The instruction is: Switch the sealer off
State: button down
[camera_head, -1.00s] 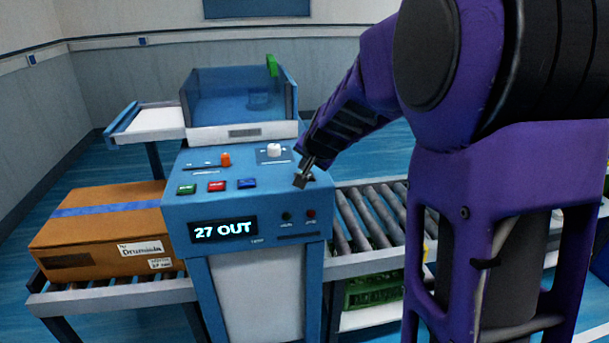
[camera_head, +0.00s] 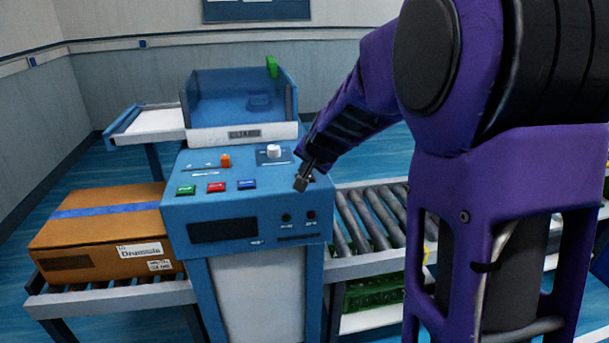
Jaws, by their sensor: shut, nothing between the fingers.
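The sealer (camera_head: 185,220) is a blue machine with a sloped control panel in the middle of the view. Its display (camera_head: 222,230) is dark. The panel has a green button (camera_head: 186,190), a red button (camera_head: 216,187), a blue button (camera_head: 247,184), an orange slider knob (camera_head: 226,160) and a white rotary knob (camera_head: 273,151). Two small lamps (camera_head: 298,215) on the front face look dark. My gripper (camera_head: 300,184) is shut and empty at the right edge of the panel, right of the blue button and below the white knob. I cannot tell whether it touches the panel.
A taped cardboard box (camera_head: 105,232) sits on the conveyor to the left. A roller conveyor (camera_head: 370,220) runs to the right, with a green crate (camera_head: 372,294) beneath it. A blue clear-walled bin (camera_head: 240,100) stands behind the panel.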

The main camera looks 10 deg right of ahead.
jog(key=shift+r, duration=0.4)
notch_tip(320, 180, up, 6)
jog(key=p, duration=0.5)
jog(key=shift+r+p, duration=0.1)
jog(key=shift+p, duration=0.25)
